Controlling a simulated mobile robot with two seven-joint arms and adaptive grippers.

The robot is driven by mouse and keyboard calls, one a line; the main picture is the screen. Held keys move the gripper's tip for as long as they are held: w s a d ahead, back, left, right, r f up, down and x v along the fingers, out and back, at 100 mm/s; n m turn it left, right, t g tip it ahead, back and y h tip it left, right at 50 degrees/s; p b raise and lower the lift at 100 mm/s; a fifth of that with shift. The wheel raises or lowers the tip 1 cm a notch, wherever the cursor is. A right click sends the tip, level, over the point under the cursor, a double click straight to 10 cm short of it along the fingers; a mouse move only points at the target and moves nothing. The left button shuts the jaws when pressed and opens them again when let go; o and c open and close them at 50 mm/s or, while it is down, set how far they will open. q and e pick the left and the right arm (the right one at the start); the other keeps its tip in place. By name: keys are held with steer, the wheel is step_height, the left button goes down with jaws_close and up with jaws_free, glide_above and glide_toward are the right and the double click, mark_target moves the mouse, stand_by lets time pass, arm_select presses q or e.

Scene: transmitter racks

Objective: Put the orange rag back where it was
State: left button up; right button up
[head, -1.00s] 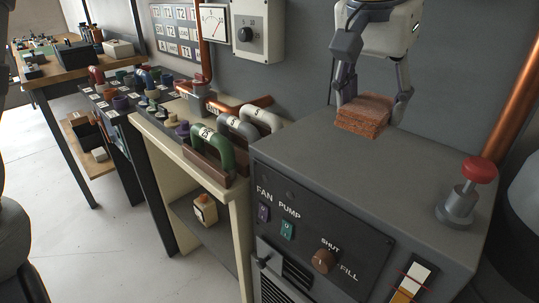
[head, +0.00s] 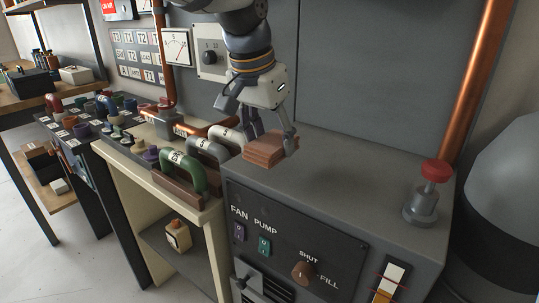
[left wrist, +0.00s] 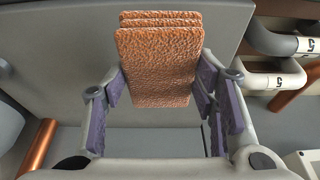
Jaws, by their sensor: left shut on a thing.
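The orange rag (head: 270,151) is a folded, stacked block with a rough surface. My left gripper (head: 268,143) is shut on it, with one finger on each side. The rag is over the back left part of the grey cabinet's top (head: 340,170); I cannot tell whether it touches the top. In the left wrist view the rag (left wrist: 160,66) sits between the purple-padded fingers (left wrist: 160,95) and its layered edge shows. My right gripper is not in view.
Curved handles, one green (head: 186,165), stand on the cream bench just left of the cabinet. A red knob (head: 436,171) rises from the cabinet's right end, near a copper pipe (head: 478,75). The cabinet top between rag and knob is clear.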

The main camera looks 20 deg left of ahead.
mark_target(258, 146)
arm_select(q)
steer(key=x, duration=0.4)
steer(key=shift+a+f, duration=0.2)
steer(key=shift+a, duration=0.2)
steer(key=shift+s+f, duration=0.1)
steer(key=o, duration=1)
steer(key=shift+f, duration=0.1)
steer(key=shift+o, duration=0.2)
steer(key=v, duration=1.2)
